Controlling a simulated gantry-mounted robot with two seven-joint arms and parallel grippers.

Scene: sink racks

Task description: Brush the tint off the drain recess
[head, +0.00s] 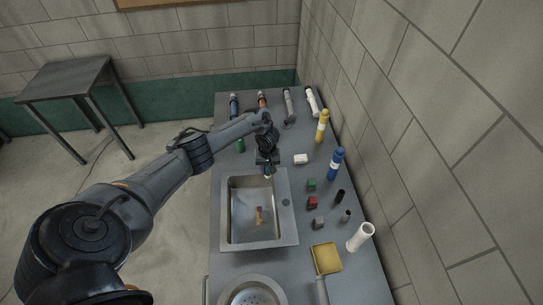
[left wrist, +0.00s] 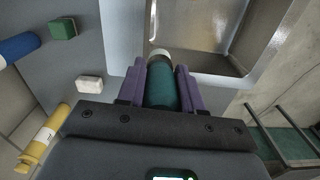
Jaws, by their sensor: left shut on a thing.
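The grey sink basin (head: 230,236) is set in the counter, with a small orange-brown and dark purplish patch (head: 259,215) on its floor. The drain recess itself is too small to make out clearly. My left gripper (head: 267,165) is just behind the far edge of the sink. In the left wrist view its purple fingers are shut around a teal cylinder (left wrist: 162,88) with a pale cream end, pointing toward the basin (left wrist: 205,57). It looks like a brush handle, but bristles cannot be told. My right gripper is not in view.
Green and red (head: 312,202) blocks, a white cylinder (head: 360,237) and a yellow pan (head: 326,258) lie along the right. A round colander-like bowl (head: 252,291) is in front.

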